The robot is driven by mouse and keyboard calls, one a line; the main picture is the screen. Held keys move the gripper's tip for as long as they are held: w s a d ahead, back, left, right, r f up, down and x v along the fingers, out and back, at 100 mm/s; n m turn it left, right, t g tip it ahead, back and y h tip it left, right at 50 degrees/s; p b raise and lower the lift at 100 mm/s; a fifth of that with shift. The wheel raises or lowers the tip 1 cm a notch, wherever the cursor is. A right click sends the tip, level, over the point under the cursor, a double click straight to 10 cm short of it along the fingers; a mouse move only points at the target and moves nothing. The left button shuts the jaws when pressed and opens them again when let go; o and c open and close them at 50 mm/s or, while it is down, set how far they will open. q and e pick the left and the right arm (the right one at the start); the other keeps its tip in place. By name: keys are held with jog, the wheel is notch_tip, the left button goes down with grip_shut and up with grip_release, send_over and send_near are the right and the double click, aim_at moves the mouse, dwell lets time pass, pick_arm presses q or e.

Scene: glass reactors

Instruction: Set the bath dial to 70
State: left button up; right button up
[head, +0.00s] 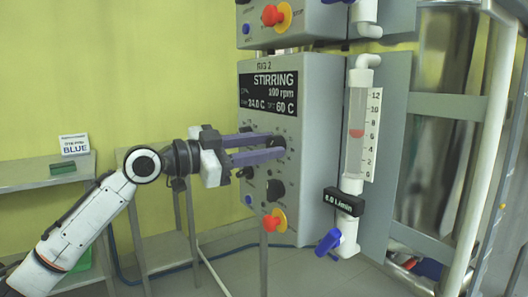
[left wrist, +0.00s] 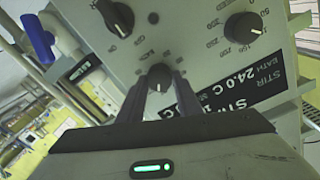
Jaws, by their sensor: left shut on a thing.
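The STIRRING control box (head: 312,165) of RIG 2 carries a black display (head: 268,92) that reads 100 rpm, 24.0 C and SET 60 C. My left gripper (head: 273,147) reaches in from the left with its two fingers shut around the bath dial, a dark knob just below the display. In the left wrist view the bath dial (left wrist: 159,77) sits between the fingertips (left wrist: 158,88), with a pale pointer mark on it. Its label and scale are too small to read. My right gripper is not in view.
Other dark knobs on the panel are a lower one (head: 275,190) and one with a numbered scale (left wrist: 244,28). A red stop button (head: 273,221) is below. A flow tube (head: 358,125) with a blue valve (head: 328,242) stands right of the box.

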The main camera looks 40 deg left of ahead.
pick_arm(q)
jog(key=m, duration=0.2)
jog(key=shift+f+m, duration=0.1)
jog(key=shift+m, duration=0.3)
jog(key=shift+m+b, duration=0.3)
jog(key=shift+m, duration=0.3)
jog(key=o, duration=1)
jog(key=shift+o, duration=0.2)
